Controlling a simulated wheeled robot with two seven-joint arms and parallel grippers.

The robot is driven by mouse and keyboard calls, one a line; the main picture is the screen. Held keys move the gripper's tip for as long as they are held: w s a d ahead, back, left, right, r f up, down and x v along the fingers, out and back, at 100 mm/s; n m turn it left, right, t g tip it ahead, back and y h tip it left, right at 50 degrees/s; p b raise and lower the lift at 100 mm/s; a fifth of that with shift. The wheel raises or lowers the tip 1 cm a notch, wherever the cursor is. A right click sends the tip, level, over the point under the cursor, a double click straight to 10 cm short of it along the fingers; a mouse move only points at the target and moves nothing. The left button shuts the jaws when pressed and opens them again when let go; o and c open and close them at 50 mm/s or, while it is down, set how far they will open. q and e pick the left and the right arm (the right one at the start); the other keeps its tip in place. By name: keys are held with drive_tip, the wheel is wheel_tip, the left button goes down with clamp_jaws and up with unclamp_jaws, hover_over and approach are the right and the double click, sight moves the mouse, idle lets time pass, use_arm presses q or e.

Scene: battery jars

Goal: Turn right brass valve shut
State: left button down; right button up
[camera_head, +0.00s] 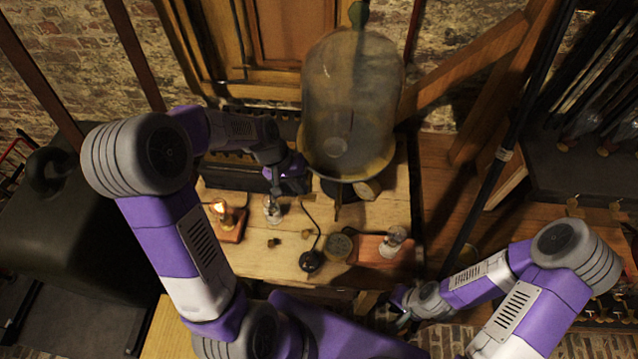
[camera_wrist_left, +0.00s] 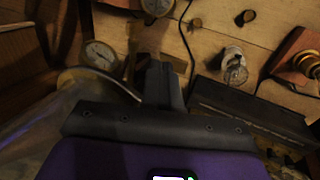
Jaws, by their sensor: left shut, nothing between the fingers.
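A large glass bell jar (camera_head: 352,95) with a brass rim stands at the back of the wooden table. A round gauge (camera_head: 367,190) sits at its front, and a small upright brass-coloured part (camera_head: 338,196) beside it may be a valve; I cannot make out its handle. My left gripper (camera_head: 274,182) is to the left of the jar base, above the table. In the left wrist view its fingers (camera_wrist_left: 165,72) are shut and empty, near a blurred brownish part (camera_wrist_left: 138,50) and the gauge (camera_wrist_left: 100,55); contact is unclear. My right gripper (camera_head: 402,318) hangs beyond the table's front edge, its fingers unclear.
A lit bulb on a wooden base (camera_head: 228,228) and a small glass jar (camera_head: 272,209) stand at left. A black knob with a cord (camera_head: 311,261), a round dial (camera_head: 339,246) and another glass piece on a reddish board (camera_head: 375,249) lie towards the front.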

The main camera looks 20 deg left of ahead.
sight(337, 213)
use_arm(q)
drive_tip(key=w+d+f, duration=0.1)
drive_tip(key=d+f, duration=0.6)
drive_tip(key=f, duration=0.1)
drive_tip(key=shift+w+f, duration=0.2)
drive_tip(key=shift+f, duration=0.1)
use_arm(e)
drive_tip(key=shift+s+r, duration=0.2)
drive_tip(key=shift+s, duration=0.1)
use_arm(q)
drive_tip(key=shift+d+p, duration=0.1)
drive_tip(key=shift+p, duration=0.2)
use_arm(e)
drive_tip(key=shift+r, duration=0.1)
use_arm(q)
drive_tip(key=shift+d+r+y, duration=0.15)
drive_tip(key=shift+y, duration=0.15)
use_arm(e)
drive_tip(key=shift+s+d+r, duration=0.1)
drive_tip(key=shift+d+r, duration=0.1)
drive_tip(key=shift+d, duration=0.05)
